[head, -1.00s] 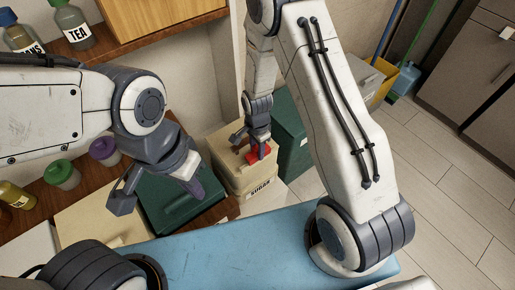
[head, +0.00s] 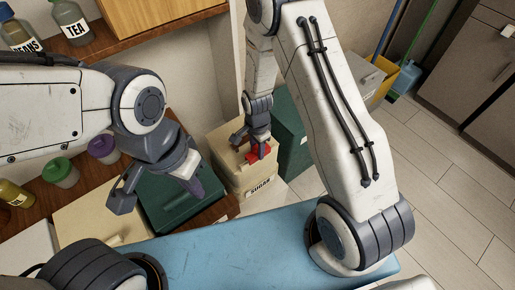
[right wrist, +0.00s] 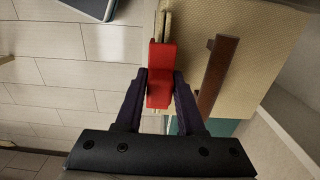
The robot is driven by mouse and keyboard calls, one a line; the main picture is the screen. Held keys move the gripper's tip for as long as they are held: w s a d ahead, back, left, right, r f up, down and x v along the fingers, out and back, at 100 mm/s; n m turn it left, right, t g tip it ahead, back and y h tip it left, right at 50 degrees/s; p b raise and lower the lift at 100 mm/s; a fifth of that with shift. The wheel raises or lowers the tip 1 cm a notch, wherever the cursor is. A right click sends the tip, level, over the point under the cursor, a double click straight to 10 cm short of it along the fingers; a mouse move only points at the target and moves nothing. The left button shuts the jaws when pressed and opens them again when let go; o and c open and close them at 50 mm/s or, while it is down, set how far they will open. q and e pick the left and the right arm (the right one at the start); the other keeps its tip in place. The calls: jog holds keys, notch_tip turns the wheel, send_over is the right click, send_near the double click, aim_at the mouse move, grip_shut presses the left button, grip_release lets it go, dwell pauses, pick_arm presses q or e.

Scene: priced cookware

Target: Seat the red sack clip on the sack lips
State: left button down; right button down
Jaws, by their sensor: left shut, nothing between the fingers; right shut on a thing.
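The red clip (head: 254,158) is held in my right gripper (head: 262,152), over the top of the cream sack labelled SUGAR (head: 242,182). In the right wrist view the red clip (right wrist: 161,62) sits between the dark fingers of my right gripper (right wrist: 160,90). The tan sack lips (right wrist: 163,24) form a narrow double strip that runs up to the clip's far end. I cannot tell whether the clip straddles the lips or only lies against them. My left gripper (head: 194,189) is shut and empty, above the dark green box, away from the clip.
A dark green box (head: 165,215) and a cream box (head: 88,215) stand left of the sack. Another green box (head: 288,130) is behind it. A blue surface (head: 220,250) lies in front. A brown bar (right wrist: 217,72) lies right of the clip. Jars stand at left.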

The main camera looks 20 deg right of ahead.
jog(key=shift+f, duration=0.2)
dwell(0.5)
jog(key=shift+f+b, duration=0.6)
jog(key=shift+f, duration=0.05)
jog(key=shift+r, duration=0.1)
jog(key=shift+c, duration=0.6)
grip_release()
jog(key=shift+r, duration=0.1)
notch_tip(320, 180, up, 10)
jog(key=shift+r+b, duration=0.15)
jog(key=shift+b, duration=0.7)
jog(key=shift+r, duration=0.1)
